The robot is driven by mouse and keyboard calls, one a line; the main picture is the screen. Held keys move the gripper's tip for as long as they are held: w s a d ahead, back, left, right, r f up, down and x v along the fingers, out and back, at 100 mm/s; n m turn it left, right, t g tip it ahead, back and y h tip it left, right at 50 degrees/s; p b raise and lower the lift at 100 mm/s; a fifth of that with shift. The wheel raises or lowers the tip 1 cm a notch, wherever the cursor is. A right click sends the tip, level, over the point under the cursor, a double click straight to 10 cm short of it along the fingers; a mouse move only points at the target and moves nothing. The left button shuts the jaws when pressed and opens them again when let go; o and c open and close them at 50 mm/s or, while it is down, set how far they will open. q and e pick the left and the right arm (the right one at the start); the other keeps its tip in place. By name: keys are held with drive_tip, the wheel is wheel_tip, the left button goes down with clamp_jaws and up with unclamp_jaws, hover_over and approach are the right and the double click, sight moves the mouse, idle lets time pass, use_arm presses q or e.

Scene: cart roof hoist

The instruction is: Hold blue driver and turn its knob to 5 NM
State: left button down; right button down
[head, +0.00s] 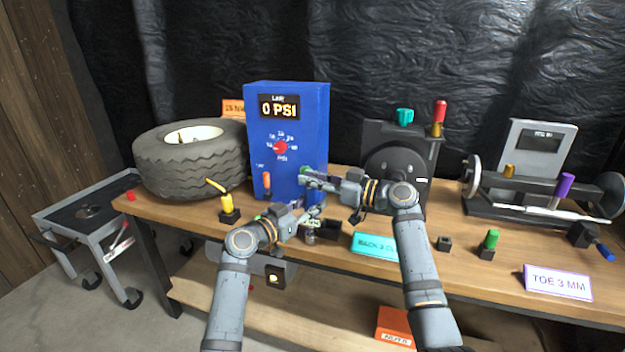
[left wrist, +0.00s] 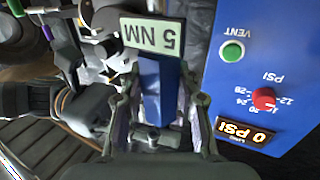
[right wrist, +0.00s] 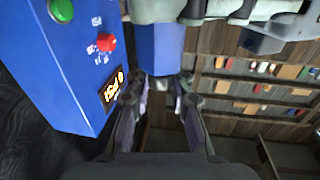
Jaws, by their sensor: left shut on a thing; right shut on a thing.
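The blue driver is mostly hidden behind my grippers in the head view. In the left wrist view its blue body (left wrist: 160,85) stands between the fingers of my left gripper (left wrist: 158,105), which is shut on it. A pale label reading 5 NM (left wrist: 152,33) shows at the body's far end, upside down. In the right wrist view a wide blue part (right wrist: 160,45) sits just past the fingertips of my right gripper (right wrist: 162,82), which is shut on the driver. The knob itself is hidden. In the head view my right gripper (head: 308,180) is just above my left gripper (head: 312,214).
The blue gauge box (head: 312,110), reading 0 PSI, stands close behind the grippers. A tyre (head: 185,170) and a yellow-handled tool (head: 229,208) are to the left. A black machine (head: 375,135) and a teal sign (head: 375,246) are to the right.

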drive_tip(key=c, duration=1.2)
unclamp_jaws()
drive_tip(key=shift+o, duration=0.2)
drive_tip(key=v, duration=1.2)
use_arm(q)
drive_tip(key=c, duration=0.9)
unclamp_jaws()
drive_tip(key=shift+o, duration=0.2)
use_arm(e)
drive_tip(key=shift+f, duration=0.1)
